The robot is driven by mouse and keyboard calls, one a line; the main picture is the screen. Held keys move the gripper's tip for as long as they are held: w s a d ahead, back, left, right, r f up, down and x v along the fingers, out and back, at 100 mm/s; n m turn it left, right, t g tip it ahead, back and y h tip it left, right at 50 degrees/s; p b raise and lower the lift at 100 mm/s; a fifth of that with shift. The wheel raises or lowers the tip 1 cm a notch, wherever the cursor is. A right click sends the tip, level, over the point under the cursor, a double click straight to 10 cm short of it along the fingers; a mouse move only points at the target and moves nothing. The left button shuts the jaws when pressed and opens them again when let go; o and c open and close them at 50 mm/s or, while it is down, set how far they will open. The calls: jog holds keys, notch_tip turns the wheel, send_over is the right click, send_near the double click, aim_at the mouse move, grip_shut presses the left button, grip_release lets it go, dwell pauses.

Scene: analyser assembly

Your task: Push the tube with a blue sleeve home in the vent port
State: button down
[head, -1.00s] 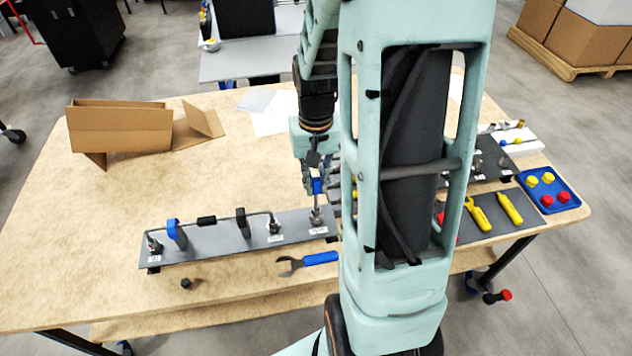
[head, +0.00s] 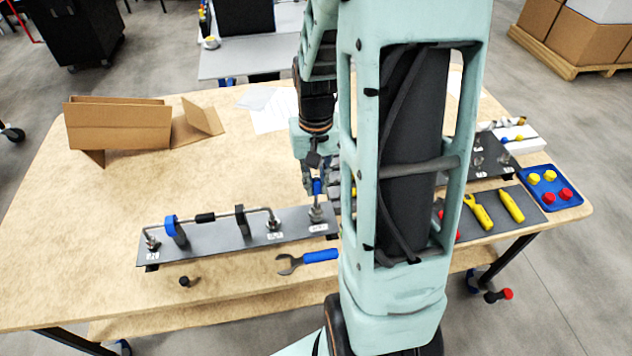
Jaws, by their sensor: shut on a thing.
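The tube with a blue sleeve (head: 317,187) stands roughly upright over the port (head: 317,212) at the right end of the grey panel (head: 205,256). My gripper (head: 311,184) is shut on the tube at the sleeve, partly hidden by my own arm. The tube's lower end meets the top of the port or sits just in it; how deep is too small to tell. The label by the port is too small to read.
A bent pipe (head: 220,216) with a blue clamp (head: 172,228) runs along the panel. A blue-handled wrench (head: 318,255) and a small black knob (head: 184,281) lie in front. Yellow tools (head: 510,205) and a blue tray (head: 560,203) are at right. A cardboard box (head: 118,125) stands back left.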

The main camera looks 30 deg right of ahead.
jog(key=shift+f, duration=0.3)
jog(key=c, duration=1.8)
grip_release()
jog(key=shift+c, duration=0.2)
jog(key=shift+r, duration=0.1)
notch_tip(320, 180, up, 12)
